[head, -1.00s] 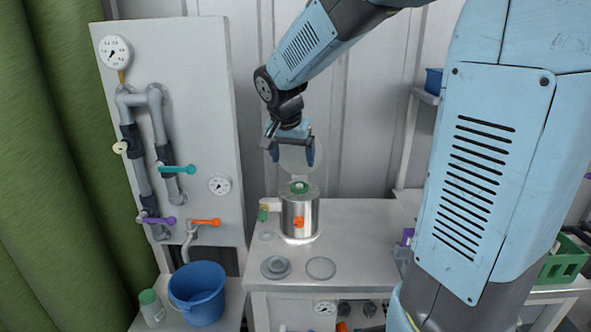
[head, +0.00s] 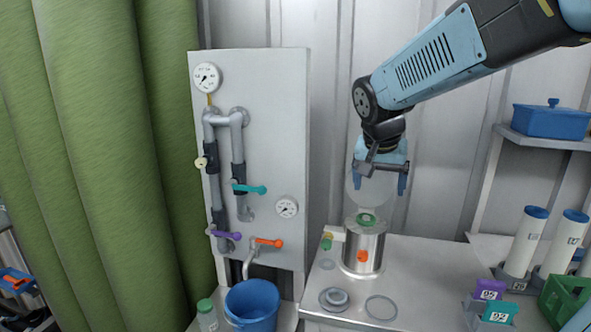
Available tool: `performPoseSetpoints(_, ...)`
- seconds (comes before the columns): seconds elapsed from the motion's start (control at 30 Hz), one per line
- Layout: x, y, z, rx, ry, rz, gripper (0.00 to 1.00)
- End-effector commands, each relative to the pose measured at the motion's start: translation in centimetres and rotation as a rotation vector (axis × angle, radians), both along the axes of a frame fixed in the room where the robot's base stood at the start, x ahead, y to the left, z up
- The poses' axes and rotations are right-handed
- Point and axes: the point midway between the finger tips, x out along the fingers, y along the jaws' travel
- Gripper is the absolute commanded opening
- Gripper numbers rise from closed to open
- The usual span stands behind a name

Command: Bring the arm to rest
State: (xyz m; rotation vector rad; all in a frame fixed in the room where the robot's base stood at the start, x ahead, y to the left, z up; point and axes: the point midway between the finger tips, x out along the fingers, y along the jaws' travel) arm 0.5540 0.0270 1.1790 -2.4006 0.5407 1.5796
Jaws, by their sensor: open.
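My gripper (head: 380,184) hangs from my raised blue and black arm (head: 430,66), its fingers pointing down and apart. It is over a steel vessel (head: 375,251) on the bench, with a visible gap between them. The vessel has a green piece (head: 366,219) on top and an orange knob (head: 361,257) on its front. A faint pale round shape shows between or behind the fingers; I cannot tell what it is.
A grey panel (head: 270,120) with pipes, gauges and valve handles stands left of the bench (head: 430,260). Flat rings lie before the vessel. White cylinders (head: 524,243), small labelled blocks and a green crate (head: 563,300) are at right. A blue bucket (head: 252,303) stands low at left.

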Motion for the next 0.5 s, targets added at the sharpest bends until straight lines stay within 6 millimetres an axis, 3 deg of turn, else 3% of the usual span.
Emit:
performPoseSetpoints(0.2, -6.2, -1.3, 0.9, -0.009, -0.017, 0.137, 0.86)
performPoseSetpoints(0.5, -13.5, -2.4, 0.4, -0.001, -0.058, 0.334, 0.86)
